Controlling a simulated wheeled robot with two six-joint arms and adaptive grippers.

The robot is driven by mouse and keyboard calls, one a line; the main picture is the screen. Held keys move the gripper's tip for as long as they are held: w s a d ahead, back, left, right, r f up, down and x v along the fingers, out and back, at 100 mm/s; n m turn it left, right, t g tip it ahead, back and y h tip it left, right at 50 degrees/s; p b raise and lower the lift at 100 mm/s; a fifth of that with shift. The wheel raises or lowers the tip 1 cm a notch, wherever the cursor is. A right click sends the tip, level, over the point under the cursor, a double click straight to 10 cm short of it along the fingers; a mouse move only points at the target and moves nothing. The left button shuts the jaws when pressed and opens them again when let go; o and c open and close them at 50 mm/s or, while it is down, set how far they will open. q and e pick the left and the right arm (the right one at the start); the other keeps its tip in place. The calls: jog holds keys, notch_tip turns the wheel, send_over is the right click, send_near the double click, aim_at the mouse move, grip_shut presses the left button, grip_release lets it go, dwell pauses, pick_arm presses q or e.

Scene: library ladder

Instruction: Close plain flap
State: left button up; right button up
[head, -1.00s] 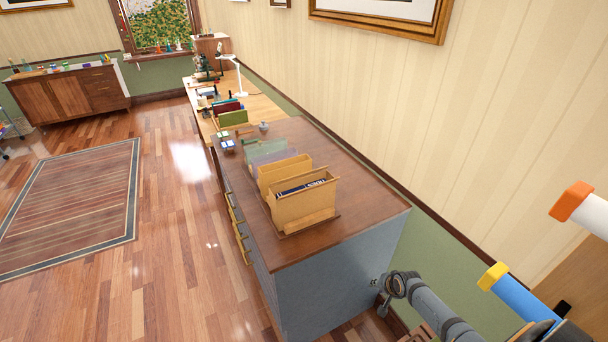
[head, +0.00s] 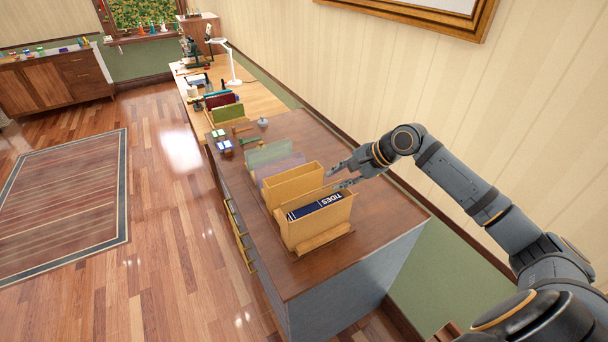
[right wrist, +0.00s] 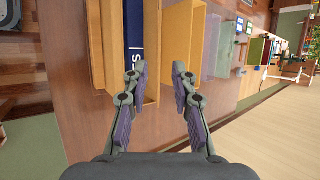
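The front tan box (head: 315,228) stands on the brown cabinet top and holds a dark blue book (head: 316,206) lettered "TIDES". Its plain tan flap (head: 311,196) stands up along the side facing the second box. My right gripper (head: 338,174) is open at the flap's wall-side end. In the right wrist view my right gripper (right wrist: 158,70) has its fingers apart, one on each side of the flap's edge (right wrist: 151,45). I cannot tell whether either finger touches it. The book (right wrist: 134,40) shows beyond the left finger. My left gripper is out of view.
A second tan box (head: 291,185) stands just behind the front one, close to my gripper. Purple and green holders (head: 268,153) stand farther back. The striped wall (head: 480,110) bounds the right side. The near cabinet top (head: 370,235) is clear.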

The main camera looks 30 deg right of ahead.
jog(key=shift+s+a+r, duration=0.2)
jog(key=shift+s+r, duration=0.2)
jog(key=shift+s, duration=0.15)
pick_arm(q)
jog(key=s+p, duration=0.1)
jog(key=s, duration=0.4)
pick_arm(e)
jog(key=x, duration=0.2)
jog(key=shift+w+a+f, duration=0.15)
jog(key=shift+a, duration=0.05)
jog(key=x, duration=0.3)
jog(key=p+x, duration=0.1)
jog(key=x, duration=0.2)
jog(key=shift+w+d+f, duration=0.1)
jog(key=shift+w+f, duration=0.05)
jog(key=shift+w, duration=0.25)
jog(key=shift+f, duration=0.25)
jog(key=shift+w+a+f, duration=0.2)
jog(key=shift+a+f, duration=0.05)
jog(key=shift+f, duration=0.05)
jog(key=c, duration=0.4)
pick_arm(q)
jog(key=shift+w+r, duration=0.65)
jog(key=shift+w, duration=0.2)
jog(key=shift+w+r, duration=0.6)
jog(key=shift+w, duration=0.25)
pick_arm(e)
grip_shut()
